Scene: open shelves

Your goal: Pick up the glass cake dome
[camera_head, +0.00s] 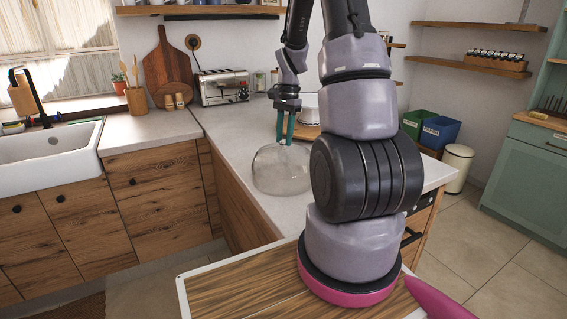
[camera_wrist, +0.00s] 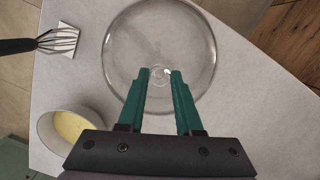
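The glass cake dome (camera_head: 272,174) is clear and stands on the pale countertop, left of my arm. In the wrist view the dome (camera_wrist: 188,40) appears as a round glass rim with a small knob (camera_wrist: 159,71) near its middle. My gripper (camera_head: 286,142) points down over the top of the dome. In the wrist view its two green fingers (camera_wrist: 160,73) are apart, with the knob showing between their tips. I see a gap between the fingers, and whether they touch the knob is unclear.
A bowl with yellow contents (camera_wrist: 72,124) and a whisk (camera_wrist: 50,40) lie near the dome in the wrist view. A toaster (camera_head: 222,87) and cutting board (camera_head: 168,72) stand at the back. The countertop (camera_head: 222,125) left of the dome is clear.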

